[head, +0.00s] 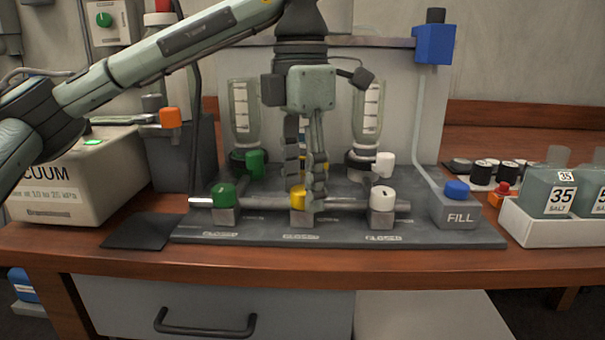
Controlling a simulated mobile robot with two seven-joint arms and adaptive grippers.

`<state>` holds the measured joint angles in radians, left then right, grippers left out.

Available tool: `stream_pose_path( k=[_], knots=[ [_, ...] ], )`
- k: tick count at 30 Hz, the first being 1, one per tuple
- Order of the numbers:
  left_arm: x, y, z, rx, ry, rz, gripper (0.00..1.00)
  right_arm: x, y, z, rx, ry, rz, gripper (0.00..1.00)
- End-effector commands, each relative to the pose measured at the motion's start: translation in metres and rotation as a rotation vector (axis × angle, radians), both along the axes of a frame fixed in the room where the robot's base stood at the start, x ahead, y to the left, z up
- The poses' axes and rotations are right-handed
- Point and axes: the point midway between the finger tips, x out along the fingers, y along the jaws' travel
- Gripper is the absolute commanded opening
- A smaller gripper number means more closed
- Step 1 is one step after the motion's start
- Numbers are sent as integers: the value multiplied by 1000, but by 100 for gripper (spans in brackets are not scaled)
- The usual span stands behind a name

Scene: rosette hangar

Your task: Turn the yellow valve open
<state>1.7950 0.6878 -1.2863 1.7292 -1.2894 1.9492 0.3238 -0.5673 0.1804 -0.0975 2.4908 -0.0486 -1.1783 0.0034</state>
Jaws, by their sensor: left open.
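The yellow valve (298,198) sits in the middle of a horizontal metal pipe on a dark grey base plate (470,236). My left gripper (308,200) points straight down from above, its fingers in front of and around the valve's upper right side. The fingers are open and partly hide the valve. I cannot tell whether they touch it. A green valve (222,195) is to its left and a white valve (382,196) to its right on the same pipe. Labels reading CLOSED lie in front of the valves. My right gripper does not show.
A blue-topped FILL block (456,205) stands at the right of the plate. Glass vessels (366,115) stand behind the pipe. A vacuum box (80,180) is at left, a white tray (550,230) of bottles at right. A dark mat (145,231) lies front left.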

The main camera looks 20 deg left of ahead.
Motion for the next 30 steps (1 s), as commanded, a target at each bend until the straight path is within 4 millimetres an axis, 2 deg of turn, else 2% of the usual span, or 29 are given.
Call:
stream_pose_path(
  k=[5, 12, 18, 24, 30],
  knots=[
    [1, 0, 16, -1, -2, 0, 49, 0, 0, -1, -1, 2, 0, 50],
    [2, 1, 68, 1, -6, 2, 49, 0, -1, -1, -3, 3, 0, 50],
    [2, 1, 103, 1, -5, 2, 49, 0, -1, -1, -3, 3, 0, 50],
    [2, 2, 118, 0, -1, 0, 49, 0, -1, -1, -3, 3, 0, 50],
    [2, 2, 120, -1, -1, 0, 49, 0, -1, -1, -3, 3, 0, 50]
  ],
)
